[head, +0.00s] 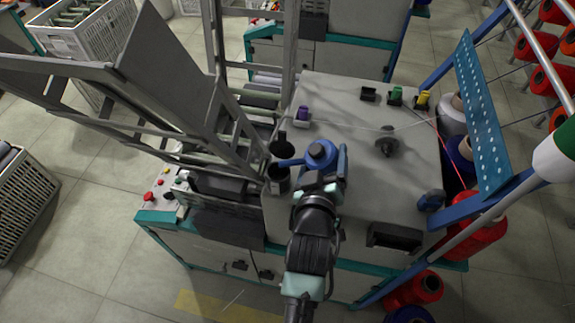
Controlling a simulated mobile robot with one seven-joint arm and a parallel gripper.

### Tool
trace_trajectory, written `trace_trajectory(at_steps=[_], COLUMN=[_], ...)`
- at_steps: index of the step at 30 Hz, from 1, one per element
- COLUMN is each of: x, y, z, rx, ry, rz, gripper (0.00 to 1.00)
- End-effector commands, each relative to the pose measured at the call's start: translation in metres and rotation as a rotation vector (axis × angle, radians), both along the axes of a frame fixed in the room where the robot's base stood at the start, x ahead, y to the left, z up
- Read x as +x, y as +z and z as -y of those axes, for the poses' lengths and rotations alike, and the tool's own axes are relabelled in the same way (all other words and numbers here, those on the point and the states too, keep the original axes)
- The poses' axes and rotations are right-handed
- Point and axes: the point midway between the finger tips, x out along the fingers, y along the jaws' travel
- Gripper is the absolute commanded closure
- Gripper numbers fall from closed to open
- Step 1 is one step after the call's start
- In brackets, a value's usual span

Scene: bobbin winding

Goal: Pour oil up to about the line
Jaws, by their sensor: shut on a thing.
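A blue oil can (321,154) is over the machine's grey top (340,95). Its spout points left. My gripper (328,180) is shut on the can from the near side. A dark, open-topped cup (278,184) is fixed at the machine's left edge, and the spout's end lies above or close to its rim. I cannot tell whether oil is flowing. The fill line and the oil level cannot be made out from here.
A blue perforated bar (484,115) and a rack with red spools (478,236) stand on the right. Small coloured blocks and a dark thread guide (388,142) sit on the top. The grey top's middle is mostly clear.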

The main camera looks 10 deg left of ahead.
Motion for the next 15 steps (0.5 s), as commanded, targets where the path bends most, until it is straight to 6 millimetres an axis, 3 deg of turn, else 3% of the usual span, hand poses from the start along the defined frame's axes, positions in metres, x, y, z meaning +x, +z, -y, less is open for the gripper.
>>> trace_trajectory(at_steps=[15], x=[0.0001], y=[0.0035], z=[-0.0001], rx=[-0.025], ry=[0.001], rz=[0.013], gripper=[0.8])
